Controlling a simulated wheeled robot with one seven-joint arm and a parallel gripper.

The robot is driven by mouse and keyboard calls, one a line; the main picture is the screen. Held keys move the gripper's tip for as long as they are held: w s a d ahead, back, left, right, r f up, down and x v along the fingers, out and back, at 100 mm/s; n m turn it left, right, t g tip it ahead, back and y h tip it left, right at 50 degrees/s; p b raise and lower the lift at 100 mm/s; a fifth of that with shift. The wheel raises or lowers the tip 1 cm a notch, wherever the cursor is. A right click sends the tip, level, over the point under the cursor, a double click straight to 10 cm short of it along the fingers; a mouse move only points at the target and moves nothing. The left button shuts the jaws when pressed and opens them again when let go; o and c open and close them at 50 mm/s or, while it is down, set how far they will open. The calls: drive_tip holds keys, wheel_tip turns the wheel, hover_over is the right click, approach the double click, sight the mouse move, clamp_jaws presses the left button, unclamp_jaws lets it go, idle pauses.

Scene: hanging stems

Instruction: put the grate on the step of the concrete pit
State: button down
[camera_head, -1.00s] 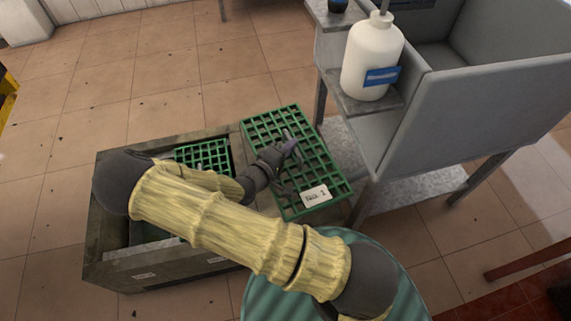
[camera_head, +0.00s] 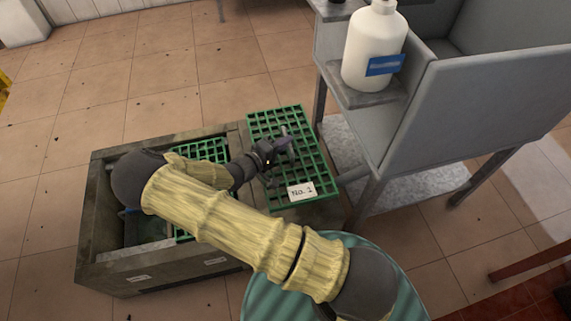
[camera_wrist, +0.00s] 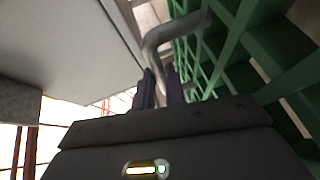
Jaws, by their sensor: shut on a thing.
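The green grate (camera_head: 312,170) with a white "No. 1" tag is to the right of the concrete pit (camera_head: 100,215) and overlaps its right end in the head view. My gripper (camera_head: 284,146) is over the grate's middle. In the wrist view my gripper (camera_wrist: 160,88) is shut on the grate's bent grey handle (camera_wrist: 178,32), with green bars close on the right. Whether the grate touches anything below cannot be told. A second green grating (camera_head: 205,150) lies in the pit, partly behind my arm. The pit's step is mostly hidden by my arm.
A grey metal sink stand (camera_head: 470,125) rises just right of the grate, with a white bottle (camera_head: 372,50) on its side shelf. A teal striped round thing (camera_head: 270,295) is at the front. Tiled floor is open behind and left of the pit.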

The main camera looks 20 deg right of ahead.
sight(284, 153)
drive_tip(key=shift+w+f+b, duration=0.1)
drive_tip(key=shift+f+b, duration=1.05)
drive_tip(key=shift+f, duration=1.2)
drive_tip(key=shift+f, duration=0.1)
drive_tip(key=shift+f+b, duration=1.25)
drive_tip(key=shift+f, duration=1.15)
drive_tip(key=shift+f, duration=0.15)
drive_tip(key=c, duration=1.5)
unclamp_jaws()
drive_tip(key=shift+f, duration=0.1)
drive_tip(key=shift+o, duration=0.2)
